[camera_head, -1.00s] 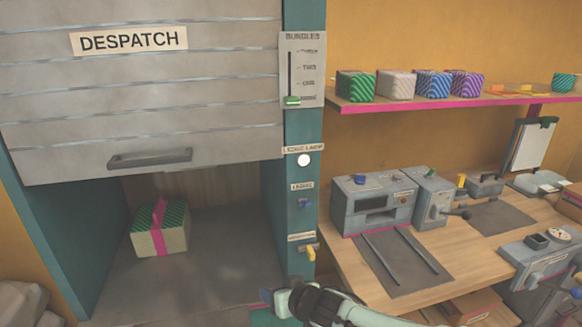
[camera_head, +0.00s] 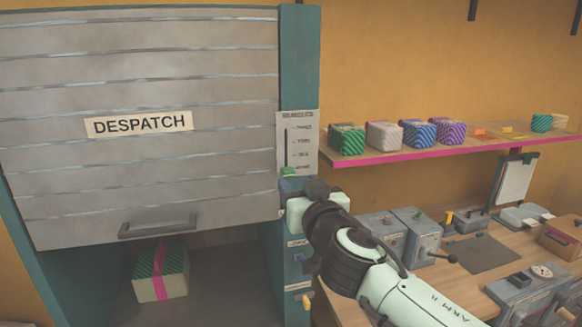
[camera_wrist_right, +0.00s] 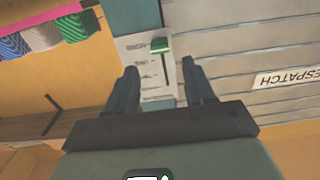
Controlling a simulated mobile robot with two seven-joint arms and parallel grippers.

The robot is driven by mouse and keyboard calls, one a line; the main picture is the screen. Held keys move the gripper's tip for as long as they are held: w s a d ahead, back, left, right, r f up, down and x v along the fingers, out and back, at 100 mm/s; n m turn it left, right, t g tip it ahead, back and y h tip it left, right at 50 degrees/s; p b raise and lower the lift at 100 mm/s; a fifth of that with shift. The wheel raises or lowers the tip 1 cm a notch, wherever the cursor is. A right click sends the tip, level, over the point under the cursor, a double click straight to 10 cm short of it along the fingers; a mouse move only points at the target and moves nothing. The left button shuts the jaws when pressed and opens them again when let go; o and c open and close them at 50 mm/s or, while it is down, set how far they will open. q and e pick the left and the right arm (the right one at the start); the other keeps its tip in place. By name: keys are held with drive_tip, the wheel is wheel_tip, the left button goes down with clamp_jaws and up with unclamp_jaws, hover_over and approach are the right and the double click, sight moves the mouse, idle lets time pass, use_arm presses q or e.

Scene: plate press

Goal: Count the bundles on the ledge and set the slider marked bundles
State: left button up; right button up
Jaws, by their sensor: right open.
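The bundles panel (camera_head: 297,150) is on the teal post beside the shutter. Its green slider knob (camera_head: 289,171) sits at the low end of the slot. My right gripper (camera_head: 292,185) is just below the knob and hides the post there. In the right wrist view the open jaws (camera_wrist_right: 160,70) are on either side of the panel, with the green knob (camera_wrist_right: 159,46) beyond the fingertips, apart from them. One green-striped bundle with a pink ribbon (camera_head: 160,272) lies in the opening below the despatch shutter. My left gripper is not in view.
The grey despatch shutter (camera_head: 140,180) is partly down, its handle (camera_head: 158,227) near the lower edge. A pink-edged shelf (camera_head: 400,157) holds several striped blocks. A workbench (camera_head: 470,290) with grey devices is at the right. A blue switch (camera_head: 298,257) and yellow switch (camera_head: 305,300) are low on the post.

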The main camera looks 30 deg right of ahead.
sight(290, 173)
drive_tip(key=p+x, duration=0.1)
drive_tip(key=x, duration=0.5)
drive_tip(key=shift+w+p, duration=0.25)
drive_tip(key=shift+p, duration=0.1)
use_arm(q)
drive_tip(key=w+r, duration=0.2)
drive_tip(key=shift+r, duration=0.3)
use_arm(e)
drive_tip(key=shift+c, duration=0.3)
